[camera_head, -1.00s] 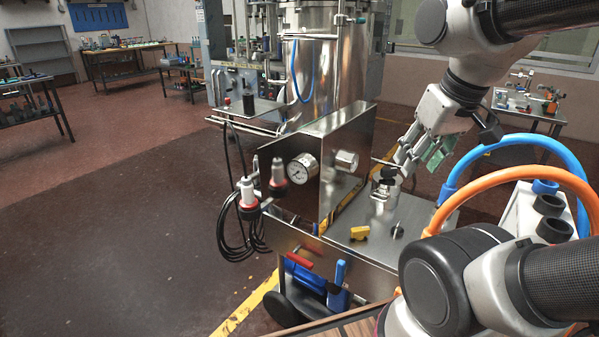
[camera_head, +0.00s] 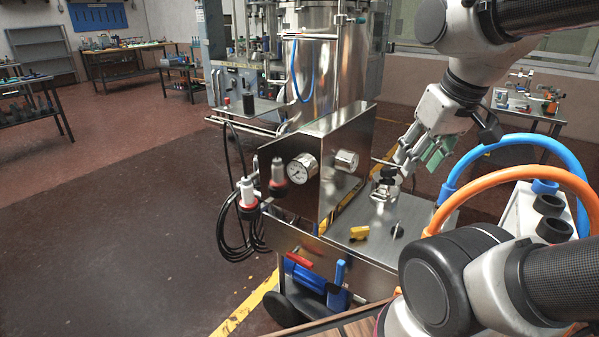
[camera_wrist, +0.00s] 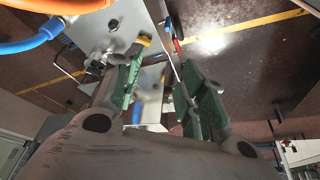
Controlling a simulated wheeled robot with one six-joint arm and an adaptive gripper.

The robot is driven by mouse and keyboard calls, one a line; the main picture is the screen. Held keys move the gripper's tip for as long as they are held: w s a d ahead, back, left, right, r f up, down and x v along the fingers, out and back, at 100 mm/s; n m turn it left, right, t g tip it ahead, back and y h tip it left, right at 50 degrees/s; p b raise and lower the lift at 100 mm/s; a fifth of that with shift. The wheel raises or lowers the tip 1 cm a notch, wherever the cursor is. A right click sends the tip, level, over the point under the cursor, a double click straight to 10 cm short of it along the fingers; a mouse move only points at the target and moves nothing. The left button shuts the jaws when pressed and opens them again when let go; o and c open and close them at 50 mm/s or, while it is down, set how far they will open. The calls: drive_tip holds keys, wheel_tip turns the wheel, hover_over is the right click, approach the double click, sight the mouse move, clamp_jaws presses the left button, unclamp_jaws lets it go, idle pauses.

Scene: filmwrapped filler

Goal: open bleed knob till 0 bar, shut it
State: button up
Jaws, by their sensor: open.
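A metal cart with a steel box carries a round white pressure gauge (camera_head: 301,168); its reading is too small to tell. A silver cylindrical fitting (camera_head: 346,160) is on the same box, right of the gauge. A black knob (camera_head: 388,172) tops a metal fitting on the cart's flat top; I cannot tell for certain which part is the bleed knob. My gripper (camera_head: 418,154) has green pads and is just up and right of the black knob in the head view. In the wrist view my gripper (camera_wrist: 160,88) is open, with nothing held between its fingers.
A yellow part (camera_head: 359,232) and a small metal tap (camera_head: 397,230) stand on the cart top (camera_head: 375,250). Blue (camera_head: 520,138) and orange (camera_head: 520,172) hoses arch at the right. A black cable (camera_head: 232,235) hangs left. Open floor lies left.

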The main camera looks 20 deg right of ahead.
drive_tip(key=m+g, duration=0.4)
drive_tip(key=m, duration=1.4)
hover_over(360, 228)
drive_tip(key=f, duration=3)
drive_tip(key=shift+s+f, duration=0.2)
drive_tip(key=shift+f, duration=0.05)
drive_tip(key=shift+w+m, duration=0.2)
drive_tip(key=shift+m, duration=0.1)
drive_tip(key=shift+f+m, duration=0.1)
drive_tip(key=shift+m, duration=0.2)
wheel_tip(360, 228, down, 8)
drive_tip(key=shift+r, duration=0.2)
